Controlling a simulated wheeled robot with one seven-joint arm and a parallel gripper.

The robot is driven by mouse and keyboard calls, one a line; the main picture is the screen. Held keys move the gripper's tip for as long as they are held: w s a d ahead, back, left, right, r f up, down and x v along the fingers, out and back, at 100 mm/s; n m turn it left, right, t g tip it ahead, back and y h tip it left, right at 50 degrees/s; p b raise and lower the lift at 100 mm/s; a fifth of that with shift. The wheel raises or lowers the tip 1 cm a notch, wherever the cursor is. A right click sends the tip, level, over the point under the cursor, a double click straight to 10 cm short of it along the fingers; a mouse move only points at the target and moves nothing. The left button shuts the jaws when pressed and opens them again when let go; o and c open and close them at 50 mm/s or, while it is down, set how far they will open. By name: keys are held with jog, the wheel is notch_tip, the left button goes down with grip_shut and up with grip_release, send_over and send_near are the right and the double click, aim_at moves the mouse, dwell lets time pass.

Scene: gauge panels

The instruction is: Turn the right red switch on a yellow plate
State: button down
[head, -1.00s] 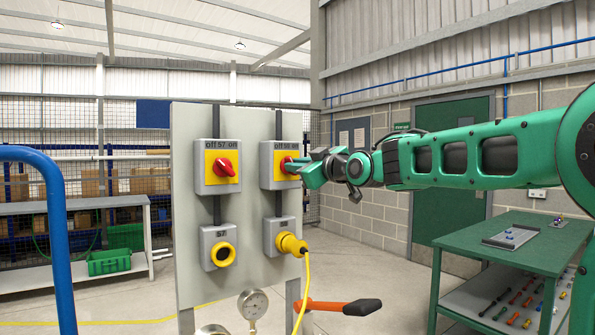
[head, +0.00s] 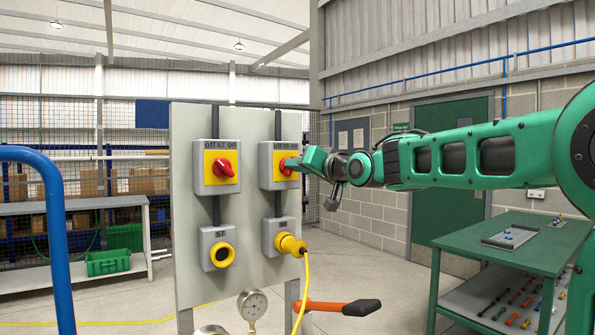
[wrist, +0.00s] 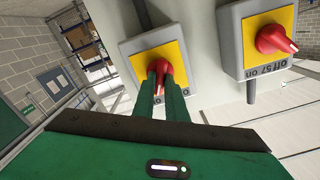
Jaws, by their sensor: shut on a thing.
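The right red switch (head: 286,167) is on a yellow plate on a grey box at the panel's upper right. My gripper (head: 294,164) reaches it from the right and partly hides it. In the wrist view, the green fingers (wrist: 161,88) are shut on the red knob (wrist: 158,67), one on each side. The view is tilted, and the fingers hide part of the knob and the label below it. The left red switch (head: 225,167) is on its own yellow plate, apart from my gripper; it also shows in the wrist view (wrist: 272,39).
Below the switches are a yellow-ringed socket (head: 223,255) and a yellow plug (head: 291,245) with a hanging cable. A gauge (head: 252,304) and an orange lever (head: 335,307) stand low in front. A green table (head: 530,240) is at right, a blue rail (head: 50,220) at left.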

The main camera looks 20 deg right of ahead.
jog(key=shift+w+d+r+m, duration=0.1)
jog(key=shift+d+m, duration=0.1)
jog(key=shift+m, duration=0.65)
jog(key=shift+d+m, duration=0.2)
jog(key=shift+m, duration=0.95)
jog(key=c, duration=1.8)
grip_release()
jog(key=shift+a, duration=0.15)
jog(key=v, duration=1)
jog(key=shift+s+d, duration=0.2)
jog(key=shift+s, duration=0.1)
